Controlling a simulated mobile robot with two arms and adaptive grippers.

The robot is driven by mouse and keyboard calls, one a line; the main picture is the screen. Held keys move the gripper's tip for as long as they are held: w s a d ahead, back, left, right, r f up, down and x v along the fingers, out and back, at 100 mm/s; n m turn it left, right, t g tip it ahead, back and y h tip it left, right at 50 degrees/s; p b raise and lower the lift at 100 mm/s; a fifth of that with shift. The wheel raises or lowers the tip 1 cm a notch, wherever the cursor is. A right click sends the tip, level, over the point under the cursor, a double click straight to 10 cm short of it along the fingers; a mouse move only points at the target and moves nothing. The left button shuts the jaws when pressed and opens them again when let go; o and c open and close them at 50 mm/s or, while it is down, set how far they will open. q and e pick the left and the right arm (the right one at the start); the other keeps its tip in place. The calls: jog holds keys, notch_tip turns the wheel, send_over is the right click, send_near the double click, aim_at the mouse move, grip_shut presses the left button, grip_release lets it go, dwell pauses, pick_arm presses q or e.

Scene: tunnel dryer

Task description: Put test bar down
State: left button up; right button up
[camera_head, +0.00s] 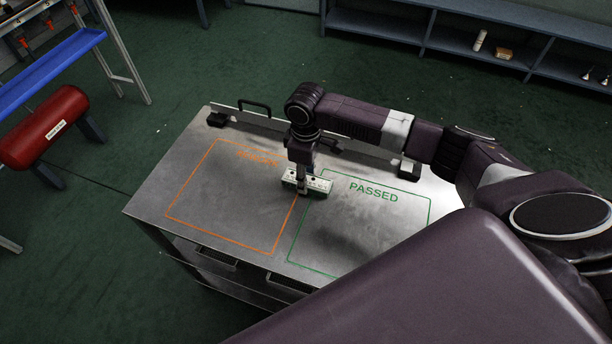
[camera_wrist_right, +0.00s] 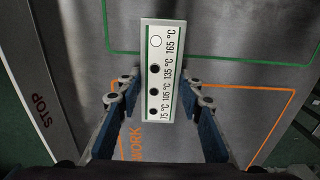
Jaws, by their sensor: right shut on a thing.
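The test bar (camera_head: 317,185) is a white strip with a green edge. In the right wrist view the test bar (camera_wrist_right: 161,70) reads 75, 105, 135 and 165 °C; the 165 dot is white and the others dark. My right gripper (camera_head: 303,177) is shut on it, with a finger on each long side in the wrist view. The bar is over the steel table (camera_head: 200,225), near the gap between the green PASSED outline (camera_head: 352,173) and the orange outline (camera_head: 190,183). I cannot tell whether it touches the table. My left gripper is out of view.
A handle (camera_head: 255,103) and a rail stand along the table's back edge. A red cylinder (camera_head: 45,128) and a blue tray (camera_head: 50,70) are at the left. A low shelf (camera_head: 430,50) stands behind. Both outlined areas look empty where visible.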

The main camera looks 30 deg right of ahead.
jog(key=o, duration=1.2)
notch_tip(320, 180, up, 12)
jog(key=shift+r+b, duration=0.1)
jog(key=shift+b, duration=0.25)
